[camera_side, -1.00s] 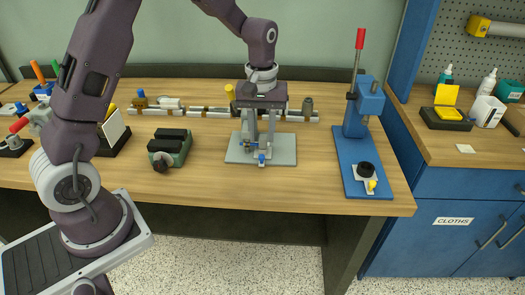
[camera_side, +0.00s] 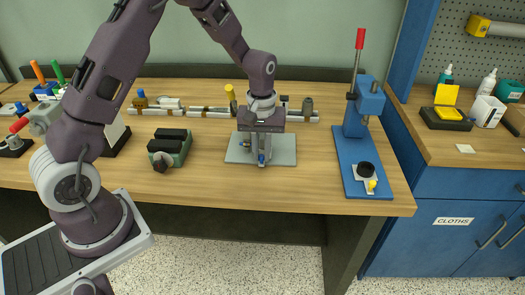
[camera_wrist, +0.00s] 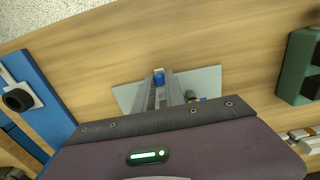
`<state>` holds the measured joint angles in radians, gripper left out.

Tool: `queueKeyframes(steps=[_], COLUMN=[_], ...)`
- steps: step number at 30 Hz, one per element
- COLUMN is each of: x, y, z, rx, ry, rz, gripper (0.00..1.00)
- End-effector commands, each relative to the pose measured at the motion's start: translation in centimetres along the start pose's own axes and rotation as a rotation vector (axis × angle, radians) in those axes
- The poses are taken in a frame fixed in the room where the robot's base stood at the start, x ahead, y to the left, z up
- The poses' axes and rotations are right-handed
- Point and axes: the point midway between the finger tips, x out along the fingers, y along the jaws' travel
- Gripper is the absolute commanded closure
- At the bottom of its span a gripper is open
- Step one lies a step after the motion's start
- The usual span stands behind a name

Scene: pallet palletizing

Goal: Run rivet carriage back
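A flat grey plate (camera_side: 285,152) lies on the wooden bench, and a small fixture stands on it, mostly hidden by my gripper. Its blue knob (camera_side: 261,159) shows at my fingertips. I take this to be the rivet carriage, though its body and rail are hidden. My gripper (camera_side: 260,153) points down over the plate with its fingers close together. In the wrist view the blue knob (camera_wrist: 159,77) sits between the fingertips, and the fingers appear shut on it.
A blue lever press (camera_side: 355,145) with a red handle stands right of the plate. A green and black block (camera_side: 170,148) is at the left. A row of metal bars (camera_side: 205,112) lies behind. The bench front is clear.

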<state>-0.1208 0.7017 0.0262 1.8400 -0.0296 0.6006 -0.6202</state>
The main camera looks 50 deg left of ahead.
Motion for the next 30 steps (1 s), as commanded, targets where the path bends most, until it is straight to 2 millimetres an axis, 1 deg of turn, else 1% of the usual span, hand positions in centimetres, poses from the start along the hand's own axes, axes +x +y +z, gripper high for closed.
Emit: queueKeyframes(steps=[4, 19, 30], x=[0.0, -0.1, -0.1], y=[0.3, 2.9, 3.2], z=[0.0, 0.0, -0.1], rx=[0.001, 0.001, 0.000], ry=[0.000, 0.002, 0.002], rz=[0.001, 0.002, 0.003], gripper=[1.00, 1.00, 1.00])
